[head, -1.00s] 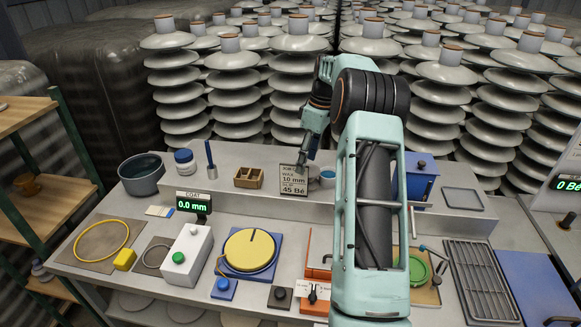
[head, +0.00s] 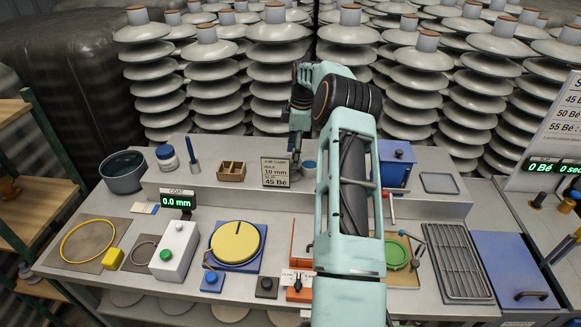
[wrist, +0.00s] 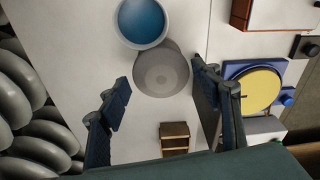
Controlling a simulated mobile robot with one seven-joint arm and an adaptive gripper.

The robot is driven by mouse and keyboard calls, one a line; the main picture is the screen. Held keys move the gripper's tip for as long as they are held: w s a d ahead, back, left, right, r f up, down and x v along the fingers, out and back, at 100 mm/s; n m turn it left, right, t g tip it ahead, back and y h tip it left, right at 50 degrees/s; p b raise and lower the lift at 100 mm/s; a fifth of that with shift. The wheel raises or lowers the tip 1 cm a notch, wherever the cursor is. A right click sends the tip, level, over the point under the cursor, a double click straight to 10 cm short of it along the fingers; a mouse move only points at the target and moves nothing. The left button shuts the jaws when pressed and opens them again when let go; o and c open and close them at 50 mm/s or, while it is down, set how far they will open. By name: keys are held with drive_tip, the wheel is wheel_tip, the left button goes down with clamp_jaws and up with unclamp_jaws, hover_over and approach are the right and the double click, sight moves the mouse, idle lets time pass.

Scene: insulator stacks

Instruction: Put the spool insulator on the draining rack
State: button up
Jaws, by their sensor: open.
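A round grey piece with concentric rings (wrist: 162,72), seen from above, lies between my fingertips in the wrist view; it looks like the spool insulator, but its side does not show. In the head view I cannot make it out near the job card. My gripper (wrist: 160,100) is open, pointing down, with one finger either side of that piece and not visibly touching it. In the head view my gripper (head: 294,150) is over the raised back shelf, partly hidden by my arm. The draining rack (head: 459,262), a dark metal grid, lies on the bench at the right.
A blue-filled cup (wrist: 143,20) stands right beside the grey piece. A small wooden box (wrist: 175,138) and the job card (head: 275,172) are close by on the shelf. A blue box (head: 396,163) stands beyond my arm. A blue panel (head: 510,265) lies right of the rack.

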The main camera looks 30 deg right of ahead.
sight(295, 174)
drive_tip(key=f, duration=0.3)
drive_tip(key=f+p, duration=0.1)
drive_tip(key=shift+w+a+f, duration=0.15)
drive_tip(key=shift+a, duration=0.2)
drive_tip(key=shift+c, duration=0.4)
drive_tip(key=c, duration=1)
drive_tip(key=shift+c, duration=1.4)
drive_tip(key=shift+w+r, duration=0.1)
drive_tip(key=shift+r, duration=0.1)
